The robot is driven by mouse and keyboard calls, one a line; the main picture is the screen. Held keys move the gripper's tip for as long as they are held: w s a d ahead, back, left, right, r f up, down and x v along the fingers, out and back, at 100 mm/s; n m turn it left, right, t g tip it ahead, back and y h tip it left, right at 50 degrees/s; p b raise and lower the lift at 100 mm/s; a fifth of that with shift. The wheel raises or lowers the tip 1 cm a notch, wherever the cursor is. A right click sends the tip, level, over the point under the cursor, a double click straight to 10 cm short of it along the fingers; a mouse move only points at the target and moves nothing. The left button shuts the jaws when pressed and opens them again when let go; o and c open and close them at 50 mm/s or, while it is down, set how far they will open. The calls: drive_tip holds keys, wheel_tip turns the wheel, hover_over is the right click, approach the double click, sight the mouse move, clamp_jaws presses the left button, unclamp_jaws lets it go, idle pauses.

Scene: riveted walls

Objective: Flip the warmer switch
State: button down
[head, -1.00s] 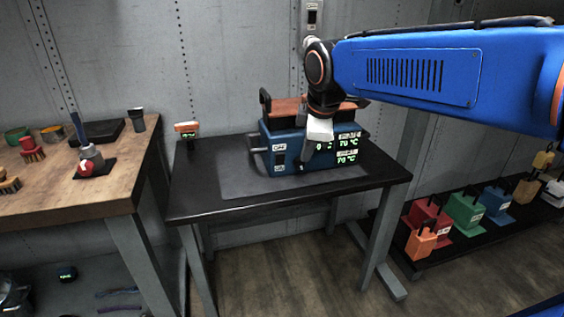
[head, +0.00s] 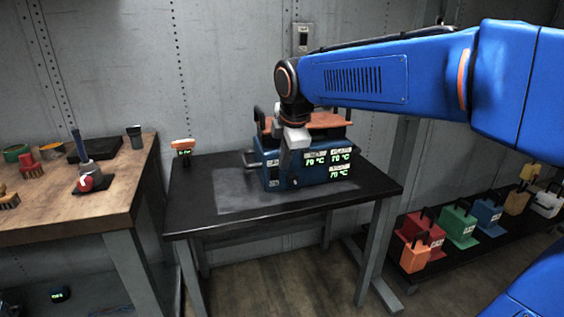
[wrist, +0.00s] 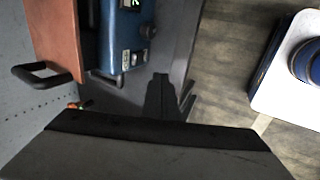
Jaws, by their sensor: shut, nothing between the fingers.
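The warmer (head: 318,172) is a blue box with an orange lid on the black table, with lit green temperature readouts on its front. In the wrist view its blue side (wrist: 121,30) shows at upper left. A small white-and-black switch plate (wrist: 125,60) sits on that face near a dark round knob (wrist: 148,30).
The black table (head: 200,220) has a grey mat (head: 235,195) under the warmer. A small orange-topped device (head: 184,150) stands at the table's back left. A wooden workbench (head: 60,220) is at left. Coloured blocks with handles, such as a green one (head: 457,226), stand on a low shelf at right.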

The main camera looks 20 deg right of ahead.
sight(275, 175)
drive_tip(key=w+f, duration=0.7)
drive_tip(key=shift+w, duration=0.3)
idle(0.3)
drive_tip(key=shift+w+g, duration=0.3)
drive_tip(key=shift+g, duration=0.1)
drive_tip(key=shift+r, duration=0.15)
drive_tip(key=shift+r, duration=0.75)
